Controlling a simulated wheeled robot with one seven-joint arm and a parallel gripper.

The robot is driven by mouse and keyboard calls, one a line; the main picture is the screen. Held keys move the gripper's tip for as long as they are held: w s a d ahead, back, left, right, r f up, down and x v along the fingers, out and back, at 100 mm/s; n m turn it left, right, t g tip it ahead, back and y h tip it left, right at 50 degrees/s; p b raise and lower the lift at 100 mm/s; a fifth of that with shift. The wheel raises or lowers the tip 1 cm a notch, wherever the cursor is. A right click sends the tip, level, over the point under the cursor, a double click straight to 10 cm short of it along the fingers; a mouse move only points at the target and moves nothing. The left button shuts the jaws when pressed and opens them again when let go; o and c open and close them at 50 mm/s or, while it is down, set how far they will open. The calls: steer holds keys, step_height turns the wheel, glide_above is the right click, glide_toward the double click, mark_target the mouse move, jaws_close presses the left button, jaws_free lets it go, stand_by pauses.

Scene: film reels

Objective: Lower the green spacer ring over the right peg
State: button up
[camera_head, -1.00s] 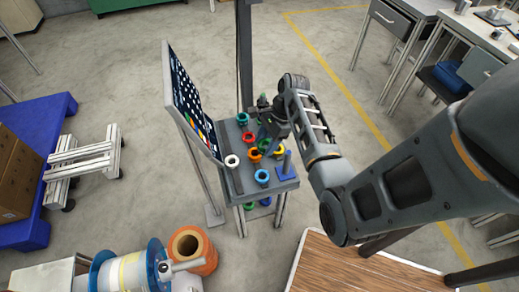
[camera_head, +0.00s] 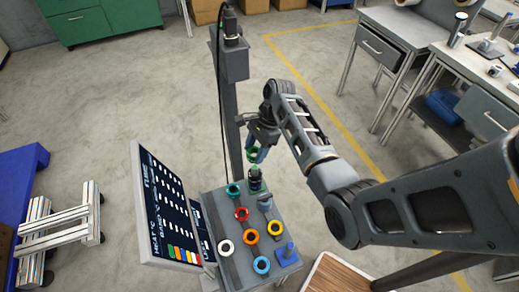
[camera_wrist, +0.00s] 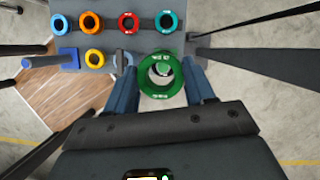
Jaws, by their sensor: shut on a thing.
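My gripper (camera_head: 258,148) is shut on a green spacer ring (camera_wrist: 160,76), held between its two blue fingers. The ring (camera_head: 252,155) is above the back edge of a small grey table. Just below it stands a dark upright piece with a green top (camera_head: 255,180); part of something shows through the ring's hole in the wrist view. A blue peg on a square base (camera_head: 287,252) stands at the table's front right. A grey upright piece (camera_head: 265,202) stands nearer the gripper. I cannot tell which is the right peg. The held ring is apart from both.
A dark post (camera_head: 229,110) rises behind.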

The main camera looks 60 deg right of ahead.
steer(key=shift+f+b, duration=0.65)
steer(key=shift+f, duration=0.95)
steer(key=shift+f+b, duration=0.65)
steer(key=shift+b, duration=0.15)
steer(key=shift+r+p, duration=0.1)
steer(key=shift+p, duration=0.3)
steer(key=shift+f+b, duration=1)
steer(key=shift+f, duration=1.4)
steer(key=o, duration=1.1)
steer(key=shift+o, duration=0.2)
steer(key=v, duration=0.8)
steer(key=shift+f, duration=0.1)
